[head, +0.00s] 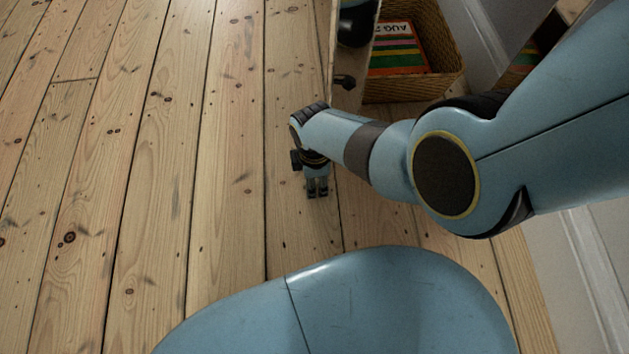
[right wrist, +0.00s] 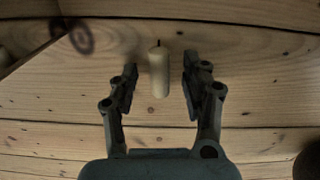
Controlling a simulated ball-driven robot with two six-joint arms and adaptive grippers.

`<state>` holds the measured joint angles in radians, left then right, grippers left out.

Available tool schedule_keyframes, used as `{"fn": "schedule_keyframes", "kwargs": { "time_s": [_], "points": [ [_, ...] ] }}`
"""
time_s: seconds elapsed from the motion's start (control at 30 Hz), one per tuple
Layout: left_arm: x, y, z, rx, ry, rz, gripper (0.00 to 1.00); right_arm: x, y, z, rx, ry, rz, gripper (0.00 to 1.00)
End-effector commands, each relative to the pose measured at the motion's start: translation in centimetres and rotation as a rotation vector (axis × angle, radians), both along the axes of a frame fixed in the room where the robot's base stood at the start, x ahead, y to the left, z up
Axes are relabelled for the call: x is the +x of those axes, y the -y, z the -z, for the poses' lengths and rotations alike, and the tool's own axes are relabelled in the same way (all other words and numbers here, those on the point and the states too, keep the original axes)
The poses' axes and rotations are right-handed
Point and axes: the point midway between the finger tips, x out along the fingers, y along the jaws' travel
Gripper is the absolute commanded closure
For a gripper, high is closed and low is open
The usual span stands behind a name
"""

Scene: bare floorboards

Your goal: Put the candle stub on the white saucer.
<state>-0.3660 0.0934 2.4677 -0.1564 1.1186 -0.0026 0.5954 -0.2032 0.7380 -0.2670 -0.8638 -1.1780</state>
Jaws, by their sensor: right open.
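The candle stub (right wrist: 159,74) is a short pale cylinder with a dark wick, seen in the right wrist view against the floorboards. It lies between the two fingers of my right gripper (right wrist: 160,66), with a gap on each side. The gripper is open and holds nothing. In the head view my right gripper (head: 318,191) is low over the floorboards at the picture's middle, and I cannot make out the candle there. I cannot tell whether the candle stands or lies. The white saucer is in neither view. My left gripper is not in view.
A wicker basket (head: 456,62) with a colourful printed item (head: 398,50) stands at the upper right. A narrow upright panel (head: 347,92) is beside it, close beyond my right wrist. A white skirting board (head: 590,262) runs along the right. The floorboards (head: 150,170) at left are bare.

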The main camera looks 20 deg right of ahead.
Motion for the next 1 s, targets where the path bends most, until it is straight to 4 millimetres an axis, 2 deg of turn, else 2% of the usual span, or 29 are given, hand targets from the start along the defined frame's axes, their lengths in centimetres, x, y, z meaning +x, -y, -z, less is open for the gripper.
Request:
{"fn": "schedule_keyframes", "kwargs": {
  "time_s": [0.27, 0.37, 0.6, 0.73, 0.77, 1.0],
  "points": [
    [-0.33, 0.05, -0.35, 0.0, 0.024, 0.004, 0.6, 0.05, -0.02, 0.04, 0.0, 0.001, 0.0, 0.53],
    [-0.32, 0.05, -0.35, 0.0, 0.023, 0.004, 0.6, 0.05, -0.02, 0.04, 0.0, 0.001, 0.0, 0.63],
    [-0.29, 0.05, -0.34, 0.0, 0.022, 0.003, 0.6, 0.02, -0.02, 0.06, 0.0, 0.001, 0.0, 0.95],
    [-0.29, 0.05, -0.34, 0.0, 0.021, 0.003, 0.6, 0.01, -0.01, 0.06, 0.0, 0.0, 0.0, 0.96],
    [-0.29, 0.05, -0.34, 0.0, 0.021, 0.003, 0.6, 0.01, -0.01, 0.06, 0.0, 0.0, 0.0, 0.99],
    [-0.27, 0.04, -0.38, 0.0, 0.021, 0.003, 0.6, 0.01, 0.0, 0.02, 0.0, 0.0, 0.0, 0.99]
  ]
}}
